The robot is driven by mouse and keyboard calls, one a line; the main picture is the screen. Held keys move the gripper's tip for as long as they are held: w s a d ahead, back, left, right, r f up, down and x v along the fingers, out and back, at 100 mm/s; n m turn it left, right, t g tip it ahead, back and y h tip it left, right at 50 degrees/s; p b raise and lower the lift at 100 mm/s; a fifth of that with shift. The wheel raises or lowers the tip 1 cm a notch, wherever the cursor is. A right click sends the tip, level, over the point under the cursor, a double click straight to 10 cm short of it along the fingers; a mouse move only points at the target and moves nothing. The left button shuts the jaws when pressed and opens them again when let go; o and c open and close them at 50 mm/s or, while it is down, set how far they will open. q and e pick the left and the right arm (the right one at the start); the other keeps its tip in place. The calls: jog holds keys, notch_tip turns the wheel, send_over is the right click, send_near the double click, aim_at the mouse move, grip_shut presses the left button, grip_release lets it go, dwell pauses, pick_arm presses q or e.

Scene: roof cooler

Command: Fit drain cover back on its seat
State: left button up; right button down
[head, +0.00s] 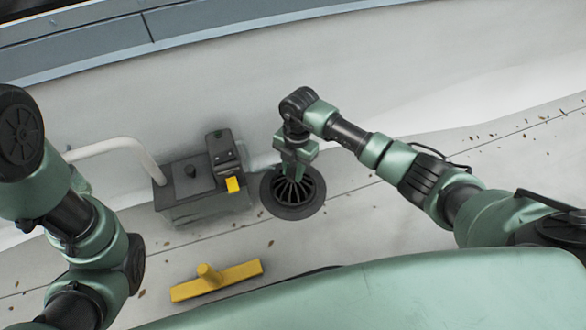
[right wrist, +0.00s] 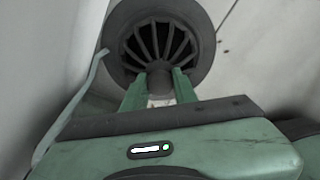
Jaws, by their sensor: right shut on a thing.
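The drain cover (head: 289,189) is a dark ribbed piece, over a wide dark round ring, the seat (head: 314,204), in the roof floor. In the right wrist view the cover's ribs (right wrist: 148,42) spread out inside the seat ring (right wrist: 205,55). My right gripper (head: 297,164) is above the ring, pointing down, shut on the drain cover. In the right wrist view its two green fingers (right wrist: 160,88) are either side of the cover's dark hub. I cannot tell whether the cover touches the seat all round. My left arm is at the left edge; its gripper is out of view.
A dark grey box unit (head: 197,187) with a yellow tab and a white pipe (head: 112,146) stands just left of the drain. A yellow T-shaped tool (head: 217,280) lies in front. Leaf bits litter the floor. A pale wall rises behind.

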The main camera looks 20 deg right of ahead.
jog(key=shift+f, duration=0.4)
jog(key=c, duration=1)
grip_release()
jog(key=shift+c, duration=0.2)
jog(key=o, duration=0.5)
jog(key=shift+r, duration=0.1)
